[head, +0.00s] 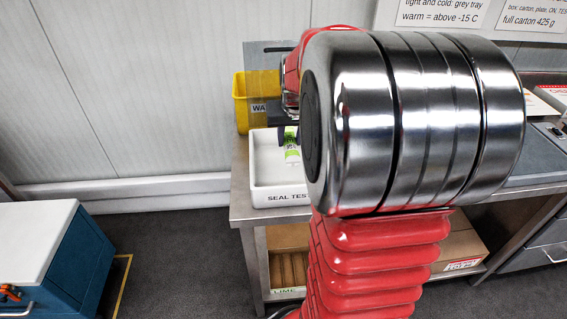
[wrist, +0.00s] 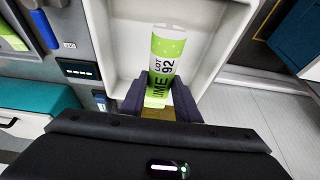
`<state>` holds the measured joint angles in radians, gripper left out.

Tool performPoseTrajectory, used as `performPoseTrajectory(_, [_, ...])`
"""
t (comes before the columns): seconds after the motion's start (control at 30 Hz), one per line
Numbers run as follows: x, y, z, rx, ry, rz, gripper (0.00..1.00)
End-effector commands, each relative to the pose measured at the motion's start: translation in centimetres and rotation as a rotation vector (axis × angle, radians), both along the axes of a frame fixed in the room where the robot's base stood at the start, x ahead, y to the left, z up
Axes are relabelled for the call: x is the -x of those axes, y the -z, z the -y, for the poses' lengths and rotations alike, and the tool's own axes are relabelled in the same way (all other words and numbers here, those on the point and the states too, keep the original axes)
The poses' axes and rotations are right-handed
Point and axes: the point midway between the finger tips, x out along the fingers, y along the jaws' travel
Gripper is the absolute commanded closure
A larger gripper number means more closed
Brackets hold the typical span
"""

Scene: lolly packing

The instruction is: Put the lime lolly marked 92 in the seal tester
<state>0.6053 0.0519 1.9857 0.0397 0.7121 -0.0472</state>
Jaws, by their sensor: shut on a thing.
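The lime lolly (wrist: 166,62) has a green and white wrapper that reads LIME, LOT and 92 in the wrist view. My gripper (wrist: 158,102) is shut on its lower end, with a dark finger on each side. The tray's pale interior also surrounds the lolly in the wrist view (wrist: 122,38). I cannot tell whether the lolly touches the tray floor. My arm hides the tray's right part.
A yellow bin (head: 240,104) stands behind the tray on the metal bench. A box marked LIME (head: 289,238) and a carton (head: 458,246) are on the shelf below.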

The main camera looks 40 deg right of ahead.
Motion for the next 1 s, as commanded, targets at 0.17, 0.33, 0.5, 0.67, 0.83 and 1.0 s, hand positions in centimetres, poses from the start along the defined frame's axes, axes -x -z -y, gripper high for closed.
performPoseTrajectory(0.17, [0.4, 0.0, 0.4, 0.001, 0.012, 0.0, 0.94])
performPoseTrajectory(0.33, [0.5, 0.0, 0.6, 0.001, 0.017, 0.0, 0.94])
performPoseTrajectory(0.5, [0.6, 1.0, 0.7, -0.002, 0.018, -0.003, 0.94])
performPoseTrajectory(0.67, [0.6, 3.4, 0.6, -0.003, 0.019, -0.004, 0.94])
performPoseTrajectory(0.83, [0.6, 5.8, 0.7, -0.002, 0.02, -0.002, 0.94])
performPoseTrajectory(1.0, [0.6, 6.3, 0.8, 0.0, 0.02, 0.001, 0.94])
